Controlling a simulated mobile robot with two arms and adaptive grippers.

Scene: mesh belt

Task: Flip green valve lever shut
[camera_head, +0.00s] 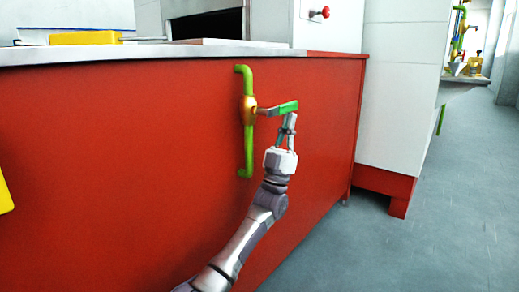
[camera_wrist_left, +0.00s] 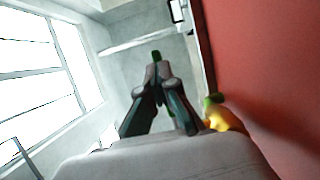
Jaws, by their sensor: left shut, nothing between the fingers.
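The green valve lever (camera_head: 286,107) sticks out to the right from a brass valve body (camera_head: 248,109), roughly level. The valve sits on a vertical green pipe (camera_head: 247,150) on the red panel. My left gripper (camera_head: 291,118) is shut and empty, with its fingertips just below the lever's outer end. I cannot tell whether they touch it. In the left wrist view the shut fingers (camera_wrist_left: 156,68) point away, with a small green tip (camera_wrist_left: 156,55) showing beyond them. The brass valve body (camera_wrist_left: 224,119) shows at lower right there. My right gripper is not in view.
The red panel (camera_head: 120,150) runs under a grey countertop (camera_head: 130,53). A white cabinet (camera_head: 400,90) stands to the right, with open grey floor (camera_head: 450,220) beside it. A red knob (camera_head: 320,13) sits at the top.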

